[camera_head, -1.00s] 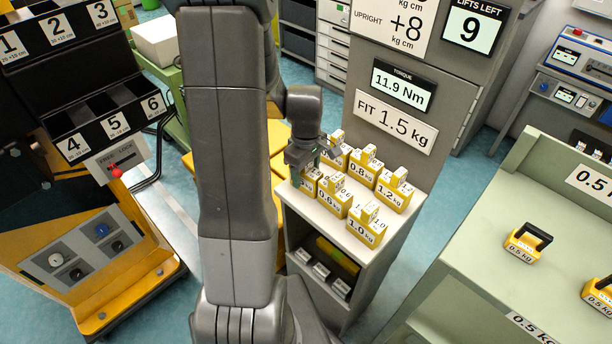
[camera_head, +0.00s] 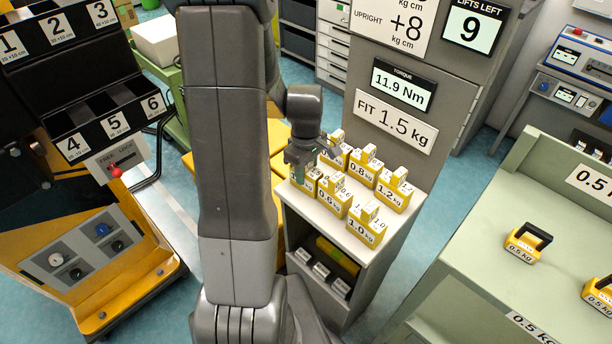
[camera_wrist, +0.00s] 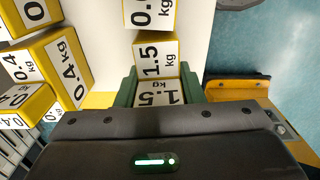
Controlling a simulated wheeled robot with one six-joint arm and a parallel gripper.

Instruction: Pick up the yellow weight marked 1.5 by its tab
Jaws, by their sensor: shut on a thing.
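The yellow weight marked 1.5 kg (camera_wrist: 155,62) shows in the wrist view, its white label facing the camera. Its tab (camera_wrist: 160,92), also marked 1.5, sits between the green fingers of my gripper (camera_wrist: 160,86). My gripper is shut on this tab. In the head view my gripper (camera_head: 302,178) is at the left end of the group of weights on the white stand top, and it largely hides the weight there. I cannot tell whether the weight's base touches the stand.
Yellow weights marked 0.6 (camera_head: 332,202), 1.0 (camera_head: 363,231), 0.8 (camera_head: 362,170) and 1.2 (camera_head: 393,195) stand close by on the white stand (camera_head: 338,233). In the wrist view 0.4 kg weights (camera_wrist: 62,72) are at the left. A sign (camera_head: 396,122) reads FIT 1.5 kg.

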